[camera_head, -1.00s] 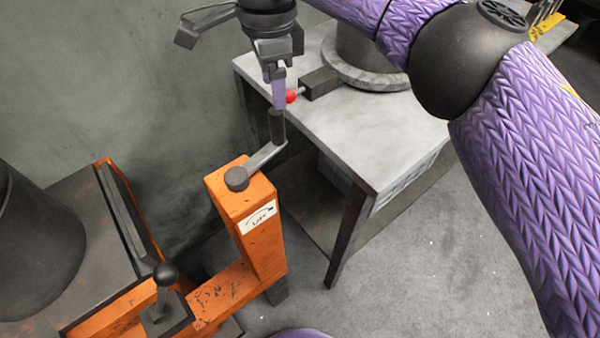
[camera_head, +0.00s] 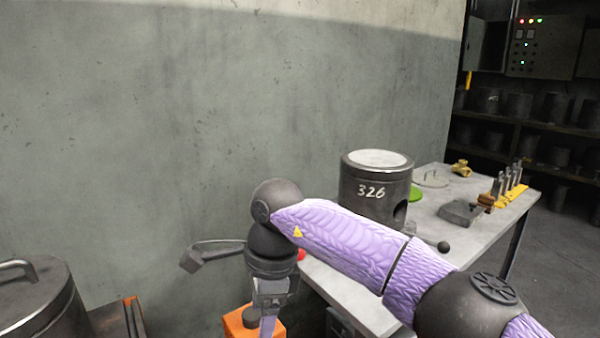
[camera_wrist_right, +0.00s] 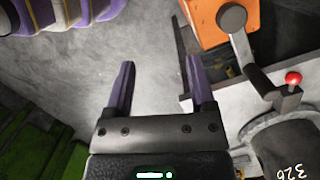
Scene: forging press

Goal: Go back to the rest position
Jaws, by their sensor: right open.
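My right gripper (camera_head: 268,326) hangs downward at the lower middle of the head view, its fingertips cut off by the bottom edge. In the right wrist view its two fingers (camera_wrist_right: 160,64) stand apart with nothing between them. My left gripper is in neither view.
A grey table (camera_head: 437,206) stands at right, bearing a dark cylinder marked 326 (camera_head: 362,190), a green disc (camera_head: 416,194) and yellow-based tools (camera_head: 508,196). A red knob (camera_head: 301,255) shows behind my wrist. A dark drum (camera_head: 35,295) is at lower left; the wall stands behind.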

